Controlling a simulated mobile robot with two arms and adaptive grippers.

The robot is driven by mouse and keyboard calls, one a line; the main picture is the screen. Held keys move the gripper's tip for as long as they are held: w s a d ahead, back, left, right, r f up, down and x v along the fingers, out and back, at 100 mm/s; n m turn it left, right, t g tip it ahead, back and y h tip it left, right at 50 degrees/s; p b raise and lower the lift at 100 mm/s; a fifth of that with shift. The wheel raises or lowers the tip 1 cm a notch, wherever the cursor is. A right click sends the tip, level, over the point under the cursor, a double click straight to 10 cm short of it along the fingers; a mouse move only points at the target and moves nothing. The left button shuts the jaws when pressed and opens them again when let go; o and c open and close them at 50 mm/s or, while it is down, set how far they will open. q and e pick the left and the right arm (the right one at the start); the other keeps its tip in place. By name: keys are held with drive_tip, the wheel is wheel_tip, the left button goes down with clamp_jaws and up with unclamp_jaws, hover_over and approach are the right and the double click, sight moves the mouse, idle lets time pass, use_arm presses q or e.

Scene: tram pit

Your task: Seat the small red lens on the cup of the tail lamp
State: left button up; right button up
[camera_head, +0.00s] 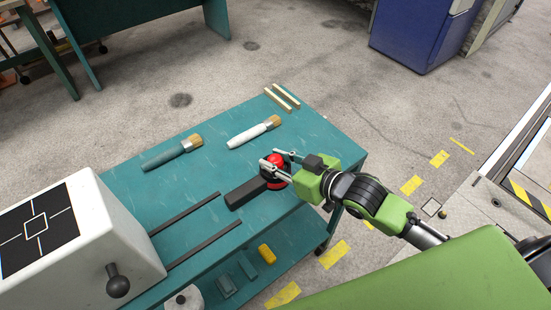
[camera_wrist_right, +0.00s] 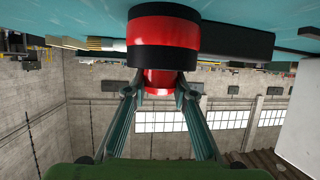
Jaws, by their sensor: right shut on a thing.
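The small red lens (camera_head: 276,160) is between the fingertips of my right gripper (camera_head: 275,159), which is shut on it. The wrist view also shows the lens (camera_wrist_right: 159,82) between both fingers (camera_wrist_right: 157,92). The tail lamp is a round body with black and red bands (camera_wrist_right: 163,33); in the head view its black side part (camera_head: 245,193) lies on the teal table (camera_head: 330,145). The lens is at the lamp's black rim in the wrist view, with no clear gap. The cup's inside is hidden, so I cannot tell whether the lens is seated. My left gripper is out of view.
Two brushes (camera_head: 170,153) (camera_head: 253,133) and two wooden strips (camera_head: 282,97) lie behind the lamp. Two dark rails (camera_head: 205,243) run toward a white box (camera_head: 120,240) at the left.

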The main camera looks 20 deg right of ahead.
drive_tip(key=shift+c, duration=0.2)
drive_tip(key=o, duration=1.2)
drive_tip(key=shift+f, duration=0.1)
drive_tip(key=shift+v, duration=6)
